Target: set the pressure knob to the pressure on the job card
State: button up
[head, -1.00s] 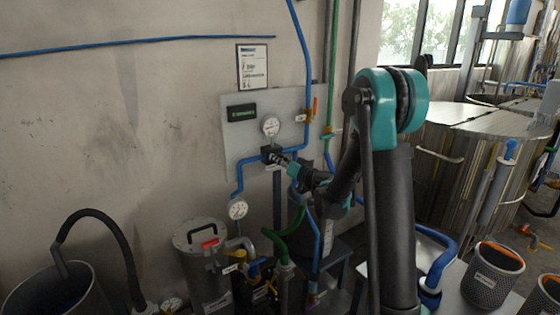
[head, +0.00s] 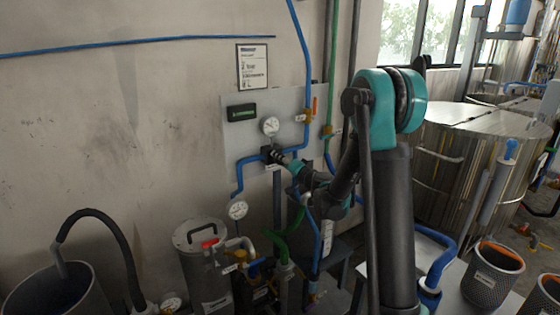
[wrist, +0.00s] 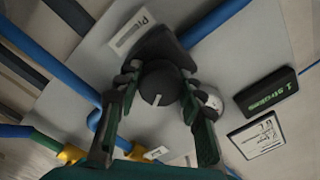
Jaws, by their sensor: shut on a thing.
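The pressure knob (wrist: 160,84) is a dark round knob with a pale mark on its face, in the middle of the wrist view. My gripper (wrist: 158,90) has one finger on each side of it and is shut on it. In the head view my gripper (head: 284,158) reaches the dark regulator body (head: 268,152) on the grey wall panel, and hides the knob. A white round gauge (head: 270,126) sits just above the regulator; its reading is too small to tell. The job card (head: 253,66) hangs on the wall above the panel; its print is not legible here.
A dark sign with green letters (head: 241,112) is on the panel. Blue pipes (head: 307,80) and an orange-handled valve (head: 313,110) run to the right of the gauge. A lower gauge (head: 237,210) and a lidded metal pot (head: 205,262) stand below.

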jog(key=o, duration=1.2)
jog(key=shift+d, duration=0.1)
jog(key=v, duration=1.2)
